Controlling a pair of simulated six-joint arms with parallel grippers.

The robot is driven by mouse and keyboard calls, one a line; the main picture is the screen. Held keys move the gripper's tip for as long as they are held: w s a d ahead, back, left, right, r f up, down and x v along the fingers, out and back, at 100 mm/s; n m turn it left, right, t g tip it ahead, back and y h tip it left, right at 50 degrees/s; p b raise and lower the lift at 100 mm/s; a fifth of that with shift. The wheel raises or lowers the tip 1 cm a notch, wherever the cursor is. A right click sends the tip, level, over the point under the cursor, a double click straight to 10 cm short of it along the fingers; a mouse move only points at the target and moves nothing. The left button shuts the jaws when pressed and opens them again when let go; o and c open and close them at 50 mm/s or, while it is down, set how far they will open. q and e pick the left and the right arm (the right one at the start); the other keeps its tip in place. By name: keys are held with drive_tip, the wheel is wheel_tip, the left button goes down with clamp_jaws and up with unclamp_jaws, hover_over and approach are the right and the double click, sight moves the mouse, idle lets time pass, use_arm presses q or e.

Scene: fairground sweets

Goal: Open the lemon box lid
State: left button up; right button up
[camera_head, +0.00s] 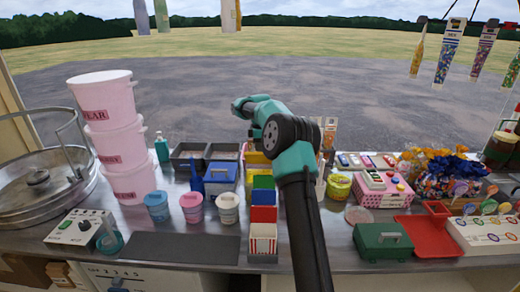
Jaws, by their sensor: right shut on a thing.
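The lemon box appears to be the yellow box (255,160) behind a row of coloured boxes in the middle of the counter. My right arm covers much of it from the right, so its lid and handle cannot be made out. My right gripper (246,106) shows at the far end of the arm, teal and dark, above and beyond the yellow box in the picture. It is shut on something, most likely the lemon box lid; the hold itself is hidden. My left gripper is not in view.
A blue lidded box (221,173) and a blue bottle (196,179) stand left of the yellow box. Coloured containers and a striped box (263,239) stand in front. A green handled box (382,241) and red tray (432,238) are right. A dark mat (180,248) lies clear.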

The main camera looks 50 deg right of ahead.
drive_tip(key=shift+w+d+r, duration=0.2)
drive_tip(key=shift+w+d, duration=0.35)
drive_tip(key=shift+d, duration=0.1)
drive_tip(key=shift+w+d+r, duration=0.15)
drive_tip(key=shift+w+d, duration=0.4)
drive_tip(key=shift+d, duration=0.1)
